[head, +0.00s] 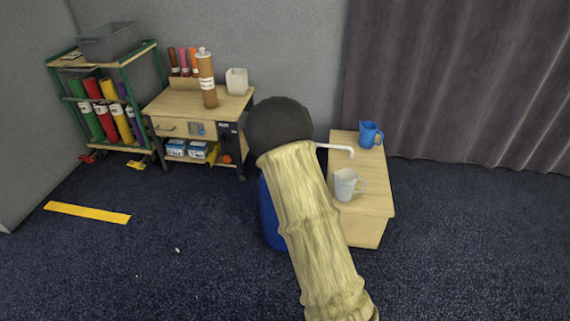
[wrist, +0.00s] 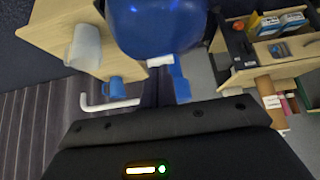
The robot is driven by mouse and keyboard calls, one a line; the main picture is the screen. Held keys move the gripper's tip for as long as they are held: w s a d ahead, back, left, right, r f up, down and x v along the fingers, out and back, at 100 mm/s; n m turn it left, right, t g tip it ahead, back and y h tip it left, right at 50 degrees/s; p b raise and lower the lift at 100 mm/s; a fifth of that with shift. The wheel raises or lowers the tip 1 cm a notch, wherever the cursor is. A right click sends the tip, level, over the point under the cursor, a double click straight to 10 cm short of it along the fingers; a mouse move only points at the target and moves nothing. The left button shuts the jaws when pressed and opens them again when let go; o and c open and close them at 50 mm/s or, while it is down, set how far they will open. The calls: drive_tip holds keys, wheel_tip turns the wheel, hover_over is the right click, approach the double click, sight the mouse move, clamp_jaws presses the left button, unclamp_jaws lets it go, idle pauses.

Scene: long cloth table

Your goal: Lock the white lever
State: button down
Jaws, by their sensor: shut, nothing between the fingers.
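A white L-shaped bar (head: 336,148) sticks out to the right from behind my dark round wrist in the head view, its end bent down. The same bar (wrist: 108,104) shows in the wrist view, left of centre. A small white piece (wrist: 160,62) lies against the big blue container (wrist: 155,25). I cannot tell for sure which white part is the lever. The blue container (head: 270,215) is mostly hidden behind my arm in the head view. My gripper (wrist: 162,88) is shut and empty, close to the container; its fingertips are hard to make out and hidden in the head view.
A low wooden table (head: 368,210) at right holds a pale mug (head: 346,184) and a blue jug (head: 369,134). A wooden cart (head: 178,103) and a green shelf rack (head: 56,70) stand at the back left.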

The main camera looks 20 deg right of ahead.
drive_tip(key=shift+r+p, duration=0.5)
drive_tip(key=shift+r, duration=0.2)
drive_tip(key=shift+s, duration=0.1)
drive_tip(key=s+a+p, duration=0.2)
drive_tip(key=s+a, duration=0.4)
drive_tip(key=s, duration=0.6)
drive_tip(key=shift+s+r+p, duration=0.15)
drive_tip(key=shift+r+p, duration=0.15)
drive_tip(key=shift+r, duration=0.05)
